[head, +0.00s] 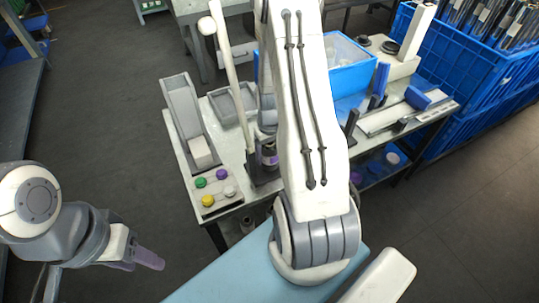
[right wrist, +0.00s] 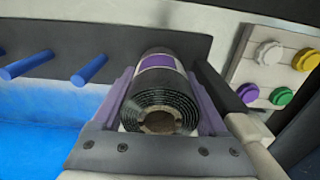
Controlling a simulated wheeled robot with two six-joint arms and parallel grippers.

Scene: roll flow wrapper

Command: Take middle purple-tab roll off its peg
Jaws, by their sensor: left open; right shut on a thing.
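In the right wrist view, a dark roll (right wrist: 160,98) with a purple and white band lies between the purple fingers of my right gripper (right wrist: 163,88), which is shut on it. The hollow core faces the camera, and no peg end shows in it. A dark panel (right wrist: 120,40) is right behind the roll; I cannot tell whether they touch. Two bare blue pegs (right wrist: 92,68) stick out to the left. My left gripper (head: 146,262) is open and empty at the lower left, away from the bench.
A button box (head: 216,190) with green, purple, yellow and white buttons sits on the bench corner, near my right gripper in the wrist view (right wrist: 275,75). A grey chute (head: 183,105) and a blue bin (head: 352,72) stand on the bench. Blue crates (head: 455,60) stand at right.

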